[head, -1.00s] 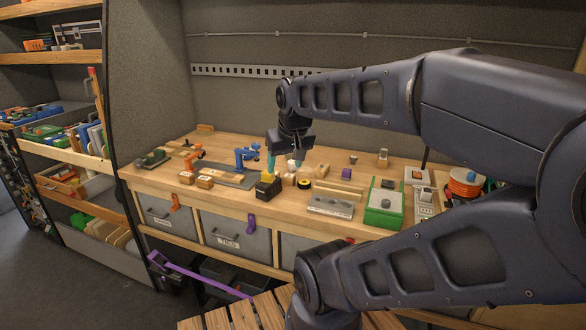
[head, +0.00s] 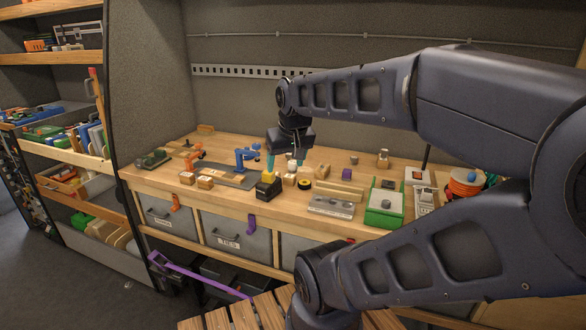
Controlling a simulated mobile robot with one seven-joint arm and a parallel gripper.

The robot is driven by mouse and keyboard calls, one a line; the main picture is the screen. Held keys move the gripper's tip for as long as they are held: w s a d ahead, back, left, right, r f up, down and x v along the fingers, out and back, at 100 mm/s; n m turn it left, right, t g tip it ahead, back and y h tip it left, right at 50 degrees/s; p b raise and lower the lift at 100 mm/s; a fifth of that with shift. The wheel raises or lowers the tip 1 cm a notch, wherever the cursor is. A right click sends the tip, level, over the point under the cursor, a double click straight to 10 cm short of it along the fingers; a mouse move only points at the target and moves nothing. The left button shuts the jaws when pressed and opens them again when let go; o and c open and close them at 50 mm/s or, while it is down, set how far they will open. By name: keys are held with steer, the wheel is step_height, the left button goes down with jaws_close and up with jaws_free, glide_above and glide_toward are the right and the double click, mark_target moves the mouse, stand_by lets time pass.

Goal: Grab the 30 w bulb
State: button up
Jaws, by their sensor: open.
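My gripper (head: 282,162) points down over the middle of the wooden workbench (head: 335,214), its teal fingertips apart. A small white rounded thing (head: 292,163), possibly a bulb, shows at the fingers; I cannot read any wattage on it. Small wooden blocks (head: 289,179) stand just below the fingers. I cannot tell whether the fingers touch any of these. The 30 W bulb cannot be told for certain at this size.
A black and yellow box (head: 268,187) stands just in front of the gripper, with a yellow and black roll (head: 304,184) to its right. A blue clamp (head: 247,157) stands to the left. A green tray (head: 386,217) and a grey block (head: 331,206) lie to the right.

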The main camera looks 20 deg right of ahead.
steer(key=w+d+m+h, duration=0.2)
steer(key=w+d, duration=0.3)
steer(key=w, duration=0.7)
steer(key=m+h, duration=0.1)
steer(key=m, duration=0.3)
glide_above(293, 162)
steer(key=s+a, duration=0.4)
step_height(293, 162, down, 17)
steer(key=shift+m, duration=0.3)
steer(key=x, duration=0.7)
steer(key=shift+w+d+r, duration=0.2)
steer(key=shift+d+r, duration=0.05)
steer(key=shift+d, duration=0.05)
steer(key=shift+d+x, duration=0.2)
steer(key=shift+x, duration=1.1)
steer(key=shift+d+x, duration=0.2)
steer(key=shift+x, duration=1.15)
steer(key=shift+r, duration=0.1)
steer(key=c, duration=1.1)
